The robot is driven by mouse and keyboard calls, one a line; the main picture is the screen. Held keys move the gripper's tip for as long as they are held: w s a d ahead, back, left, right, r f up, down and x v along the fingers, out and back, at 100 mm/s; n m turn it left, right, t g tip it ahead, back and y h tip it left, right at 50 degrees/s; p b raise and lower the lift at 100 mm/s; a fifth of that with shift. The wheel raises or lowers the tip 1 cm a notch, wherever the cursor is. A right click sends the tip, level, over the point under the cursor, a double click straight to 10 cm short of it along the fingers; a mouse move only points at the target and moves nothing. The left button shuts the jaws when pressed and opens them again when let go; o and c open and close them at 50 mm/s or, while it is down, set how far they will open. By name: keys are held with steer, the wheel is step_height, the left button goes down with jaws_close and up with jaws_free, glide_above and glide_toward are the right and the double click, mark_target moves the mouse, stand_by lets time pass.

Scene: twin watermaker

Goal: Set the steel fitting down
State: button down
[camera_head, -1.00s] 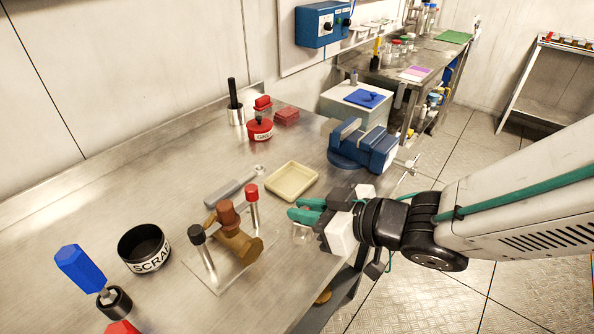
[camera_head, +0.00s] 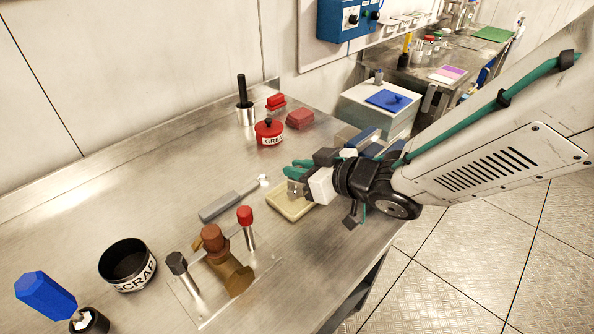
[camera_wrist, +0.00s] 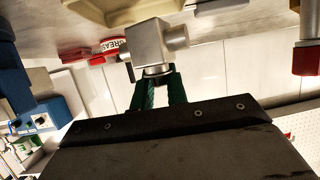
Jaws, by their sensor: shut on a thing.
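My gripper (camera_head: 297,168) is over the back right part of a shallow cream tray (camera_head: 277,207) on the steel bench. In the wrist view its green fingers (camera_wrist: 158,90) are shut on the steel fitting (camera_wrist: 150,44), a grey metal block with a round stub on one side. In the head view, a small part of the fitting (camera_head: 296,188) shows below the fingers. The tray (camera_wrist: 120,12) lies beyond the fitting in the wrist view. I cannot tell whether the fitting touches the tray.
A grey-handled tool (camera_head: 220,206) lies left of the tray. A brown valve (camera_head: 228,270) between two capped posts stands in front. A red grease pot (camera_head: 269,133) and red blocks (camera_head: 300,118) stand behind. A blue vise (camera_head: 362,139) is partly hidden behind my arm.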

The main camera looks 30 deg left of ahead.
steer(key=shift+w+a, duration=0.3)
steer(key=shift+a, duration=0.2)
steer(key=shift+w+a+f, duration=0.15)
steer(key=shift+f, duration=1.65)
steer(key=shift+f, duration=0.1)
steer(key=c, duration=1.4)
jaws_free()
steer(key=shift+f, duration=0.1)
steer(key=shift+r, duration=0.25)
steer(key=v, duration=1.2)
